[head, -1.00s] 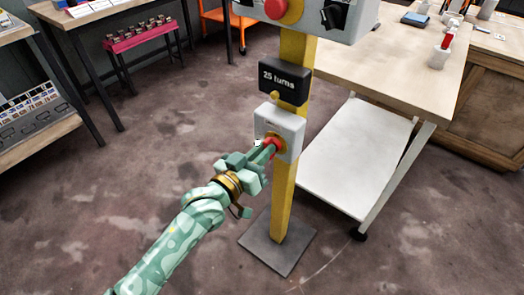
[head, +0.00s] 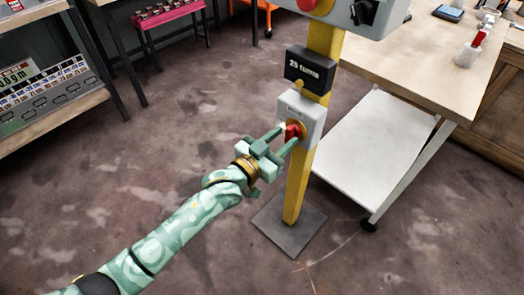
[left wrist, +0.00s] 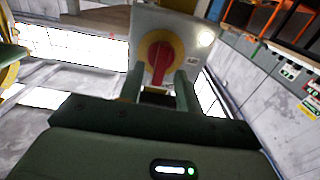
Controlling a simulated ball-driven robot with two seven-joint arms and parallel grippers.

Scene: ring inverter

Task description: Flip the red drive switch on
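The red drive switch (head: 292,130) is a rotary handle on a round yellow plate, on the front of a light grey box (head: 312,108) on a yellow post. In the left wrist view the red handle (left wrist: 159,63) stands roughly upright on its yellow plate. My left gripper (head: 287,137) is at the switch, with its two fingers apart on either side of the handle. In the left wrist view the fingers (left wrist: 158,84) show gaps to the handle, and nothing is gripped. My right gripper is not in view.
A black "25 turns" sign (head: 309,70) is above the switch box. A larger grey control box (head: 350,14) tops the post, which stands on a dark base plate (head: 289,224). A table (head: 425,65) with a white lower shelf (head: 375,140) stands close on the right.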

